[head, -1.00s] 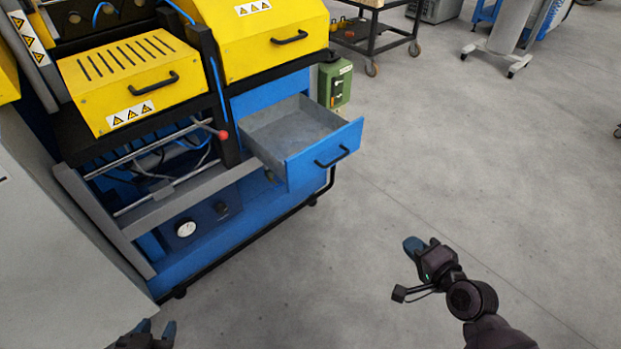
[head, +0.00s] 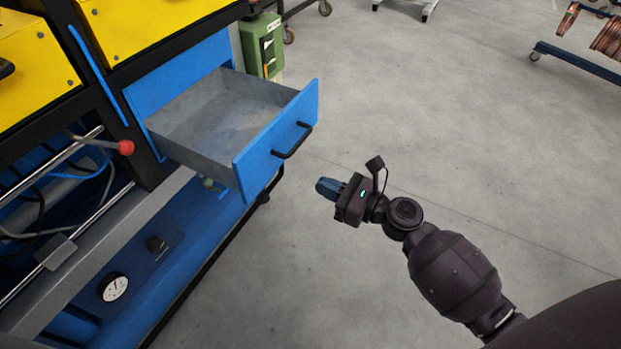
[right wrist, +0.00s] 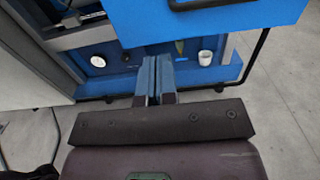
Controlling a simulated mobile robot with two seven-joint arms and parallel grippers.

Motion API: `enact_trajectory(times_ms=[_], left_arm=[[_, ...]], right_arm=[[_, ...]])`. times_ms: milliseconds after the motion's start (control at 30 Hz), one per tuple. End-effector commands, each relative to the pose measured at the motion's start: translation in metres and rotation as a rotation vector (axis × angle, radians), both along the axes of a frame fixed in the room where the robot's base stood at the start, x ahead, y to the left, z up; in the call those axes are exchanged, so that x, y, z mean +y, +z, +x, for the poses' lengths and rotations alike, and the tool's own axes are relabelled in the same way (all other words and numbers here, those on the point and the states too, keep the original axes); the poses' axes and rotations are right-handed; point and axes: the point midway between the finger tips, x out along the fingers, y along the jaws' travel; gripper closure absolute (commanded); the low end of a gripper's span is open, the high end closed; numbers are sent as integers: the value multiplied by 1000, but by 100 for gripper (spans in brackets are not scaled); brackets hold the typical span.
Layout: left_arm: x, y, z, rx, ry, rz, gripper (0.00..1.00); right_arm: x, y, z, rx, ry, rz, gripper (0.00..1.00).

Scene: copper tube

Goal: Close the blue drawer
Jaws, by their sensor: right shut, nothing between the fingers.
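The blue drawer (head: 275,143) is pulled out from the machine, with its empty grey inside showing and a black handle (head: 293,141) on its front. In the right wrist view the drawer front (right wrist: 215,20) fills the top, with part of its handle at the upper edge. My right gripper (head: 327,187) is shut and empty. It is to the right of and below the drawer front in the head view, apart from it. In the right wrist view its fingers (right wrist: 155,82) are together, pointing towards the machine below the drawer. My left gripper is not in view.
The yellow and blue machine (head: 150,30) stands at the left. A red-tipped lever (head: 125,147) sticks out left of the drawer. A green box (head: 262,48) is behind the drawer. The grey floor at the right is clear, with a cart (head: 580,62) at the far right.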

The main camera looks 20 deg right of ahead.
Motion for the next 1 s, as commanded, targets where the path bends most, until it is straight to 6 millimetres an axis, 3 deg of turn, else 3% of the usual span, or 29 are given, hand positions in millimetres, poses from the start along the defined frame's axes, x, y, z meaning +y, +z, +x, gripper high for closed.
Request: enact_trajectory(times_ms=[600, 1000], left_arm=[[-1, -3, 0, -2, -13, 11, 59], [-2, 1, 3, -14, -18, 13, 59]], right_arm=[[64, -1, 81, -1, 1, -3, 100], [77, 0, 98, -2, 0, -4, 100]])
